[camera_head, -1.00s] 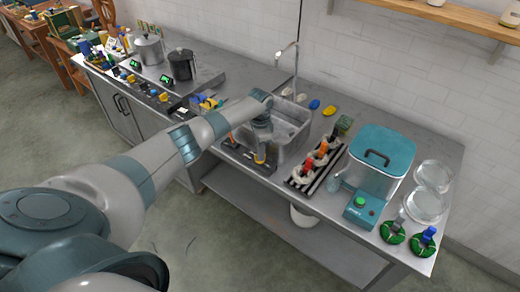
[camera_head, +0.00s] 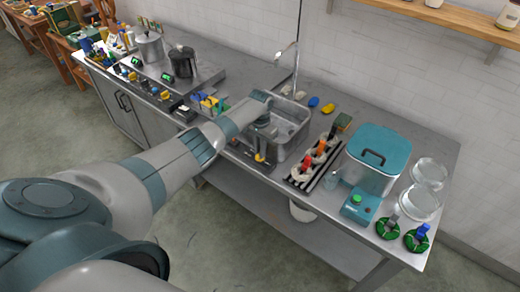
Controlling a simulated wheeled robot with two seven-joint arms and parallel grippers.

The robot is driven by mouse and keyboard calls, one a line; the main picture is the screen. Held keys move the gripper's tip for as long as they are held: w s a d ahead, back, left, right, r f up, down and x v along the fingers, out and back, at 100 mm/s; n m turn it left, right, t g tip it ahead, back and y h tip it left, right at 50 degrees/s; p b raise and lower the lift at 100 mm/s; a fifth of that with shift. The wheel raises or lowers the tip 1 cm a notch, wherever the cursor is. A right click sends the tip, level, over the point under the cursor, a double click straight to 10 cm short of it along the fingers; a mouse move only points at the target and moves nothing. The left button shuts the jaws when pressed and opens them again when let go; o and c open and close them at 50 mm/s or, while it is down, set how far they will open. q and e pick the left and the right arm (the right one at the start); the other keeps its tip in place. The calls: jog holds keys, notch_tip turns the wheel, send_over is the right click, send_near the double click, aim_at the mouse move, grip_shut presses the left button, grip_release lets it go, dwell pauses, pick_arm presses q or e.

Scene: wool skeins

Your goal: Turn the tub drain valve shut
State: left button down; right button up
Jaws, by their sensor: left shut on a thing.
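The metal tub (camera_head: 299,124) is set into the steel counter under a tall curved tap. My left arm reaches in from the left, and its gripper (camera_head: 261,153) points down at the tub's front edge. A small yellow part (camera_head: 259,158), apparently the drain valve's handle, shows at the fingertips. The gripper is shut on it as far as I can see. The fingers and wrist hide most of the valve, so its exact angle cannot be told. My right gripper is not in view.
Pots (camera_head: 183,62) stand on the left counter.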

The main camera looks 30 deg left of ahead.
pick_arm(q)
jog(key=shift+w+r, duration=0.15)
jog(key=c, duration=2.1)
grip_release()
jog(key=shift+r, duration=0.9)
jog(key=shift+r+b, duration=2.3)
jog(key=shift+r, duration=5.5)
